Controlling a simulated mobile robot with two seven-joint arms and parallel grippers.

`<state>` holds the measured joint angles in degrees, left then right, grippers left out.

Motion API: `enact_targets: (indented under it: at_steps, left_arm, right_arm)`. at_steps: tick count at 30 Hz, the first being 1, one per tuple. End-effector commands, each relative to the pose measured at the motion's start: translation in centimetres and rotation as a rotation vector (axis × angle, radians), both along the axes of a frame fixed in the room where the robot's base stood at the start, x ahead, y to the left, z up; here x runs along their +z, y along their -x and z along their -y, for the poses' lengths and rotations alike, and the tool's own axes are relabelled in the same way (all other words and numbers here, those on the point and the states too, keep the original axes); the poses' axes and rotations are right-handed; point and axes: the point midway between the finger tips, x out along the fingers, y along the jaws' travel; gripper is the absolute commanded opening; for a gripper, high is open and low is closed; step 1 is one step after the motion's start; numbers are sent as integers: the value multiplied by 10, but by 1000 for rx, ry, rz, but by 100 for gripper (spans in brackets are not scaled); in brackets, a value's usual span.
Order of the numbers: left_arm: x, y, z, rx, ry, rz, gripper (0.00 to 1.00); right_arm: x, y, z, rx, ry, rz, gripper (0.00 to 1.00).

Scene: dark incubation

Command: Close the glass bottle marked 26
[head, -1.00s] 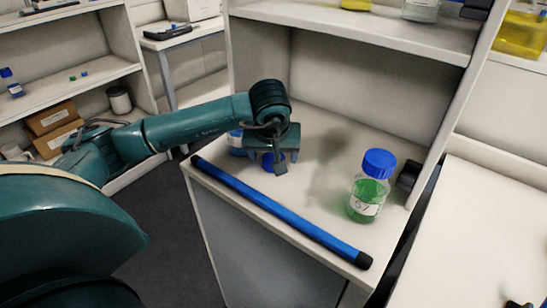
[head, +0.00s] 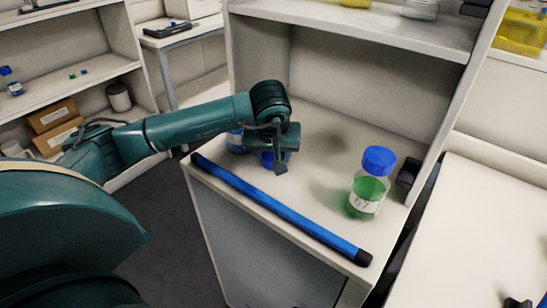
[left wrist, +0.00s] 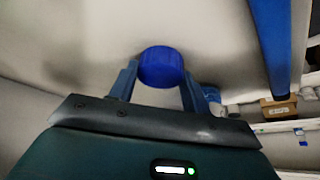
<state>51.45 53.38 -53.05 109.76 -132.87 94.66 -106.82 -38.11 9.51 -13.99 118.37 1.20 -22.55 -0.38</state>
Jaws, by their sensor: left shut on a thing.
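My left gripper (head: 275,161) is low over the white counter, pointing down. It is shut on a blue cap (left wrist: 161,66), which sits between its two fingers in the left wrist view. Whether the cap sits on a bottle is hidden. A bottle (head: 235,141) with blue on it stands just behind and left of the gripper, partly covered by it. I cannot read a 26 anywhere. My right gripper is not in view.
A blue rod (head: 280,210) with black ends lies along the counter's front edge. A blue-capped bottle of green liquid (head: 369,186), its label reading like 57 or 67, stands at the right. An upper shelf (head: 350,27) overhangs the counter. The middle counter is clear.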

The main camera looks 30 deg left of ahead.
Motion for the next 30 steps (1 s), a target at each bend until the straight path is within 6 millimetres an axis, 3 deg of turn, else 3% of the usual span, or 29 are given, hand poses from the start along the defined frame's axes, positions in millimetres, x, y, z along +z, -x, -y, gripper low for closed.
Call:
enact_targets:
  at_steps: [9,22,30]
  left_arm:
    - [6,-1,0,0,1,3,26]
    - [84,-1,0,0,0,5,26]
    - [101,0,0,0,0,0,26]
  right_arm:
    - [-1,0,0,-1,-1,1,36]
    - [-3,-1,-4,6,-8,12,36]
    - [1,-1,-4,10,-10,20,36]
